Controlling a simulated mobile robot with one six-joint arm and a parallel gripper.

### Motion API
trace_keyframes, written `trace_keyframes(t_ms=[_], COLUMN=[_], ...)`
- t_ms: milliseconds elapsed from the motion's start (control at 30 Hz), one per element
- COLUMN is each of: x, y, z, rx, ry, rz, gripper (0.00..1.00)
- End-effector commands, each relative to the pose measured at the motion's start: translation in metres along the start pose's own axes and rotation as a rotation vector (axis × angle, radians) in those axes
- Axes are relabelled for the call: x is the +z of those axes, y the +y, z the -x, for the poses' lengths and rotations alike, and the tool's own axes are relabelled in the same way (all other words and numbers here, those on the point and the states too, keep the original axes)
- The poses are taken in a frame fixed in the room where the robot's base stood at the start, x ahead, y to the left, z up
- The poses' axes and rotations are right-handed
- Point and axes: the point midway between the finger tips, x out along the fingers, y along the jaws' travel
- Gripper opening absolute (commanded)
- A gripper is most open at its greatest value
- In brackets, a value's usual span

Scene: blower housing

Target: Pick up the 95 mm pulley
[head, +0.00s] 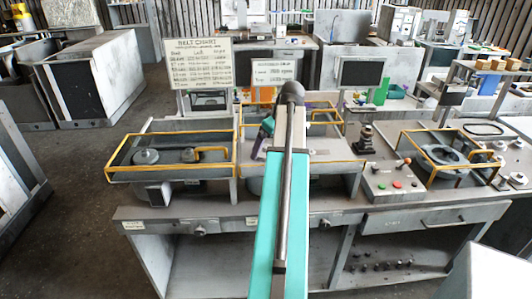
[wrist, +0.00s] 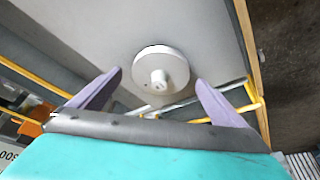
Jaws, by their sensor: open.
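In the wrist view a pale round pulley (wrist: 160,70) with a raised centre hub sits on a grey surface. My gripper (wrist: 159,78) is open, its two purple fingers apart to the left and right of the pulley, holding nothing. I cannot read a size on it. In the head view my gripper (head: 268,126) is partly hidden beyond my arm, over the middle of the bench. A grey pulley (head: 147,156) lies in the left yellow-edged guard. I cannot tell whether it is the one in the wrist view.
Yellow-edged guard frames (head: 170,176) stand on the bench (head: 300,209), and a yellow rail (wrist: 248,75) runs close to the right finger. A belt chart (head: 206,64) stands behind. A control box (head: 385,180) and another guarded wheel (head: 443,154) are at right.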

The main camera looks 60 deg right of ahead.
Motion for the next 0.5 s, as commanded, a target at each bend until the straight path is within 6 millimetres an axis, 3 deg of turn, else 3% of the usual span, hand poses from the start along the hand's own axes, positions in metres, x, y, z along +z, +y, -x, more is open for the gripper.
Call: trace_keyframes(t_ms=[367, 500], x=[0.0001, 0.0001], y=[0.0000, 0.0000], z=[0.0002, 0.0003], rx=[0.000, 0.000], ry=[0.000, 0.000], rz=[0.000, 0.000], gripper=[0.96, 0.77])
